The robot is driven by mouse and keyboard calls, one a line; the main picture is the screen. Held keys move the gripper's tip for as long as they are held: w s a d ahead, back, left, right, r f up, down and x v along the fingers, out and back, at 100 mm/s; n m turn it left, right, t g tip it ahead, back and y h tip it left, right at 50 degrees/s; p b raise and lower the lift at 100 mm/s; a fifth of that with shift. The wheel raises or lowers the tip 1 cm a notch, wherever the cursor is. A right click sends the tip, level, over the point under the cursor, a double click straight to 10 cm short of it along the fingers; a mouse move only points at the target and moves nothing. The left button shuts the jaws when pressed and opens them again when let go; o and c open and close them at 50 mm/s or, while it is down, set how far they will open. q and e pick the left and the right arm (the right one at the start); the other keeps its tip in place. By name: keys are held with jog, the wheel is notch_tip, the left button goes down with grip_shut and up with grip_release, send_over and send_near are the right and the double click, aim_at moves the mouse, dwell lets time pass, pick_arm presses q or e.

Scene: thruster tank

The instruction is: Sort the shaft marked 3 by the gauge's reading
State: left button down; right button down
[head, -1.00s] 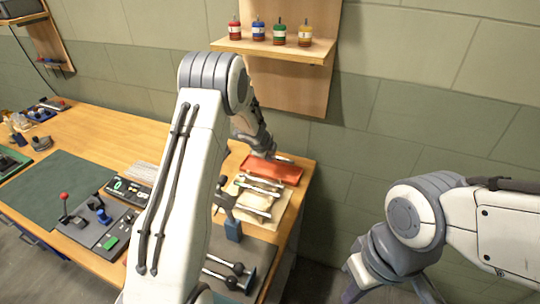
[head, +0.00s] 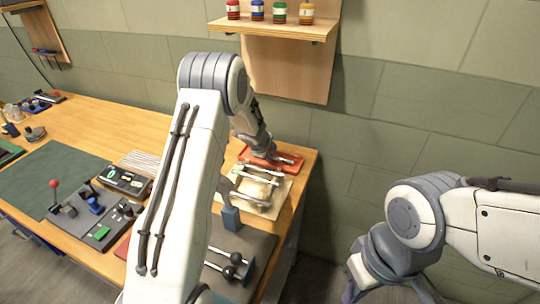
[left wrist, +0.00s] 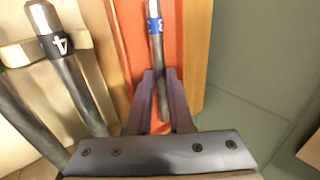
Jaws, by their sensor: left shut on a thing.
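My left gripper (left wrist: 160,76) is shut on a dark grey shaft (left wrist: 158,52) with a blue band (left wrist: 157,25). The mark on the band is partly turned away and looks like a 3. The shaft is over the red-orange tray (left wrist: 128,20); I cannot tell if it touches it. In the head view my left gripper (head: 268,152) is at the red tray (head: 245,154), its fingers mostly hidden. The likely gauge is a dark box with a green readout (head: 112,175); its digits are too small to read. My right gripper (head: 388,292) is partly cut off at the bottom edge.
Other shafts lie on a pale cloth (head: 275,206) in front of the tray; one marked 4 (left wrist: 58,44) is left of my gripper. A blue block (head: 231,218) and black-knobbed rods (head: 235,258) are nearer. A lever panel (head: 85,212) and a green mat (head: 40,185) lie left.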

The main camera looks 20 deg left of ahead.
pick_arm(q)
jog(key=c, duration=0.8)
grip_release()
jog(key=shift+o, duration=0.3)
jog(key=shift+s+f, duration=0.2)
jog(key=shift+f, duration=0.05)
jog(key=shift+r, duration=0.1)
jog(key=p+v, duration=0.2)
jog(key=v, duration=0.8)
jog(key=shift+r+p, duration=0.35)
jog(key=shift+r, duration=0.1)
